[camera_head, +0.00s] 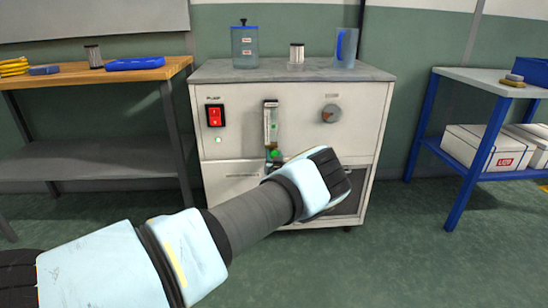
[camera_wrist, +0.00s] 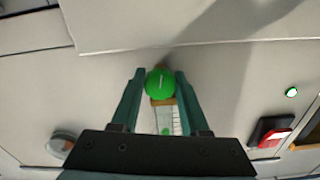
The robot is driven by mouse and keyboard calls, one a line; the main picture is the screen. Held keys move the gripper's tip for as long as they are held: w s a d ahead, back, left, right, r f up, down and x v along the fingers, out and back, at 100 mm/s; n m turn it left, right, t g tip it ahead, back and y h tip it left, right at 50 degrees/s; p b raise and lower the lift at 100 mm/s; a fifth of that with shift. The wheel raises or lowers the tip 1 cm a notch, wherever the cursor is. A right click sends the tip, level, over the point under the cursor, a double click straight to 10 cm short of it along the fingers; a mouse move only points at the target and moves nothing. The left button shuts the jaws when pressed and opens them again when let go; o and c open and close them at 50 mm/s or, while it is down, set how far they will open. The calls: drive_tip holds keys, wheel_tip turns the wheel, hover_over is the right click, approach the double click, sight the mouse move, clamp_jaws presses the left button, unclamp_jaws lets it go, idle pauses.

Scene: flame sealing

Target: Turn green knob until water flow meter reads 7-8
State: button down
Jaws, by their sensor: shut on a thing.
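The green knob (camera_wrist: 159,82) sits between the two fingers of my gripper (camera_wrist: 160,80) in the wrist view, and the fingers are shut on it. In the head view only a bit of the green knob (camera_head: 275,154) shows beside my wrist, and my fingers are hidden behind the arm. The water flow meter (camera_head: 270,122) is a clear upright tube with a scale on the front of the white cabinet, above the knob. It also shows partly in the wrist view (camera_wrist: 168,118). Its reading is too small to tell.
The white cabinet (camera_head: 293,73) carries a blue-lidded container (camera_head: 245,47), a small metal cup (camera_head: 296,54) and a clear jug (camera_head: 345,50). Its front has a red switch (camera_head: 215,115), a lit green lamp (camera_head: 218,140) and a grey dial (camera_head: 331,113). Tables stand at both sides.

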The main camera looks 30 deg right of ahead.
drive_tip(key=n+b, duration=0.1)
drive_tip(key=n, duration=0.3)
drive_tip(key=shift+n+b, duration=0.9)
drive_tip(key=shift+n, duration=0.9)
drive_tip(key=shift+c, duration=2.2)
unclamp_jaws()
drive_tip(key=shift+s, duration=0.1)
drive_tip(key=p+v, duration=0.1)
drive_tip(key=v, duration=0.9)
drive_tip(key=shift+s+a, duration=0.2)
drive_tip(key=shift+s, duration=0.1)
